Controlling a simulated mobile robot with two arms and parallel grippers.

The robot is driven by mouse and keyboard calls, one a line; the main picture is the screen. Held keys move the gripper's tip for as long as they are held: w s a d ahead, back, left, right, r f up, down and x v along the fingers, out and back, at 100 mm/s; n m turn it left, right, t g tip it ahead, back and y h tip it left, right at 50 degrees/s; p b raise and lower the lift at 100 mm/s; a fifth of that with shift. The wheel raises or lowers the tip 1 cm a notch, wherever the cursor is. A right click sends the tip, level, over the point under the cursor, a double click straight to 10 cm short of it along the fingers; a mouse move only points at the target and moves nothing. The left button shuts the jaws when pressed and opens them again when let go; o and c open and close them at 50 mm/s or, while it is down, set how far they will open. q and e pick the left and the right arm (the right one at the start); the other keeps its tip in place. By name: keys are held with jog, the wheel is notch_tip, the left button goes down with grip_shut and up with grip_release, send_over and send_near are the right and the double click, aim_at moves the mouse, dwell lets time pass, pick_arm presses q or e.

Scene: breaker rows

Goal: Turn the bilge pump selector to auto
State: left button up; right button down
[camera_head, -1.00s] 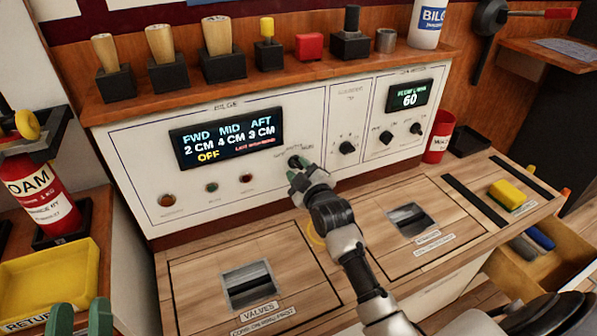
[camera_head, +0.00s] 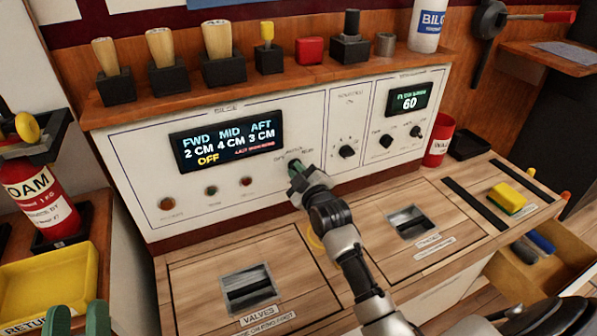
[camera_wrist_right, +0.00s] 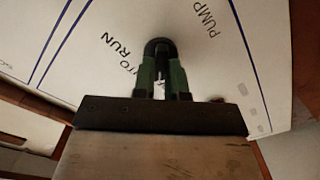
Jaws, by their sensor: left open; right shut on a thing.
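The bilge panel (camera_head: 150,176) is white, with a dark display (camera_head: 228,143) reading FWD 2 CM, MID 4 CM, AFT 3 CM and a yellow OFF. My right gripper (camera_head: 296,174) is at the selector below and right of the display and mostly hides it. In the right wrist view, its green fingers (camera_wrist_right: 162,76) are shut on the dark selector knob (camera_wrist_right: 159,46), one on each side. The words "RUN" and "PUMP" show around it; the AUTO label is partly hidden. I cannot tell the knob's pointer direction. My left gripper (camera_head: 78,322) is open and empty at the bottom left.
Small lamps or buttons (camera_head: 211,191) sit left of the selector. Other knobs (camera_head: 347,151) are to its right. A wooden counter with hatches (camera_head: 215,262) lies below. A shelf (camera_head: 190,92) with brushes and small items overhangs the panel. A red extinguisher (camera_head: 45,200) stands left.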

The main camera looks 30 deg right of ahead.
pick_arm(q)
notch_tip(320, 180, down, 11)
jog(key=s+a+g+y+p, duration=0.3)
jog(key=g+y+p, duration=0.1)
jog(key=g, duration=0.6)
jog(key=s+a+f+n+g+y+p, duration=0.1)
jog(key=s+a+f+g+p, duration=0.2)
jog(key=s+g, duration=0.5)
jog(key=shift+s+a+y+p, duration=0.15)
jog(key=shift+s+y+p, duration=0.15)
jog(key=shift+s+p, duration=0.35)
pick_arm(e)
jog(key=shift+d+r+m, duration=0.1)
jog(key=shift+d+m, duration=0.05)
jog(key=shift+m, duration=1.95)
jog(key=shift+d+r+m, duration=0.1)
jog(key=shift+m, duration=2)
pick_arm(q)
jog(key=shift+s+r, duration=0.1)
pick_arm(e)
jog(key=shift+f, duration=0.1)
jog(key=c, duration=1.2)
grip_release()
jog(key=shift+o, duration=0.2)
jog(key=shift+s, duration=0.1)
